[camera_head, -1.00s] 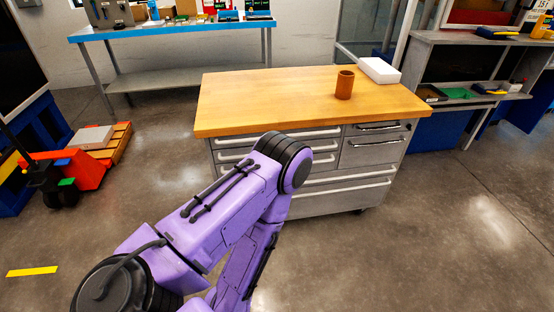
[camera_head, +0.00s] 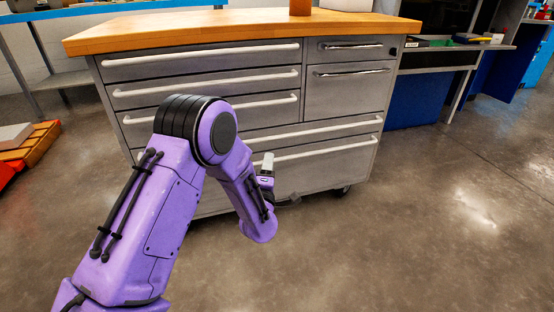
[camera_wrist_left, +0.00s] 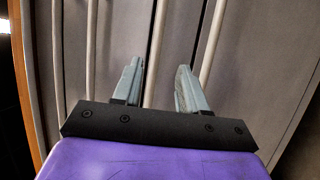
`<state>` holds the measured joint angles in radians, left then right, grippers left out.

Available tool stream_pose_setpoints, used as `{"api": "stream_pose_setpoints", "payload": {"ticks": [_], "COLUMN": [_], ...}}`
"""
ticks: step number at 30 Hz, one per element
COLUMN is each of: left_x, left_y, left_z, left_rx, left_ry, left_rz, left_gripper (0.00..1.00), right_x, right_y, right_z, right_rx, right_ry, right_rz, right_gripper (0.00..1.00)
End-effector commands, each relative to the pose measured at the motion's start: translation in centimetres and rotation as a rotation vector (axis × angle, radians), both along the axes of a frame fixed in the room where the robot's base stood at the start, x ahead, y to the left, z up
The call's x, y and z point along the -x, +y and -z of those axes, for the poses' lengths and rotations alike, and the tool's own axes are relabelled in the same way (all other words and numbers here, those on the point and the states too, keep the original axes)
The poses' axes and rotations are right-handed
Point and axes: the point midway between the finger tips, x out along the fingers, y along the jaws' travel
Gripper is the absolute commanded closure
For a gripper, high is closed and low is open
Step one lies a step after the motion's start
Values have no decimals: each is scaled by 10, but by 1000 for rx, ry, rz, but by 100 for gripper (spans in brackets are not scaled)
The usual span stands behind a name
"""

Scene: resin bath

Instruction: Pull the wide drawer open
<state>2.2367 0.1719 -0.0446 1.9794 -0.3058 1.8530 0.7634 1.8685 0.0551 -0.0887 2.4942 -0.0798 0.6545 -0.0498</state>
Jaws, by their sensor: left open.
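The grey metal cabinet (camera_head: 300,185) has two wide drawers at its bottom, the upper with a pale bar handle (camera_head: 320,131) and the lower with another (camera_head: 330,151). My left gripper (camera_head: 267,163) is in front of these drawers, partly hidden by my purple forearm. In the left wrist view its two grey fingers (camera_wrist_left: 160,72) are apart and empty. One long bar handle (camera_wrist_left: 155,40) runs between them in that picture, and another (camera_wrist_left: 212,45) runs just right of the right finger. I cannot tell the gap to the handles. The wide drawers look closed. My right gripper is not in view.
The cabinet has a wooden top (camera_head: 190,31) with a brown cup (camera_head: 300,7) on it. Several narrower drawers sit above the wide ones. A caster (camera_head: 343,190) shows below. The concrete floor (camera_head: 420,220) in front and to the right is clear.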

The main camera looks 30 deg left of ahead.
Motion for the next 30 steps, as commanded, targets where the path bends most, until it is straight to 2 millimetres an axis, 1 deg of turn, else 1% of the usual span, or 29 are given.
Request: {"api": "stream_pose_setpoints", "payload": {"ticks": [1, 5, 9, 13, 15, 19, 26, 27, 29, 30], "left_x": [-3, -20, -49, -72, -81, -91, -93, -93, -93, -93], "left_y": [2, 11, 26, 37, 42, 46, 47, 47, 47, 47], "left_z": [0, -5, -9, -14, -16, -19, -21, -21, -21, -21], "left_rx": [4, 6, 5, 5, 4, 3, 3, 3, 3, 3], "left_ry": [-13, -17, -17, -14, -13, -8, -8, -8, -8, -8], "left_rz": [-2, -4, -4, -2, -3, -1, 0, 0, 0, 0], "left_gripper": [58, 58, 58, 58, 58, 58, 58, 61, 81, 94], "right_x": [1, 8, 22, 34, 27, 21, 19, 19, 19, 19], "right_y": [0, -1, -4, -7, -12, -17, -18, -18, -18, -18], "right_z": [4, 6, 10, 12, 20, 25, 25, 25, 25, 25], "right_rx": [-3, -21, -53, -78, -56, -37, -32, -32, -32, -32], "right_ry": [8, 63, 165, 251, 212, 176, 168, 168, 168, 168], "right_rz": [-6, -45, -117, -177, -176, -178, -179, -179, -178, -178], "right_gripper": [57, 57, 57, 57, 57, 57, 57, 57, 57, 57]}}
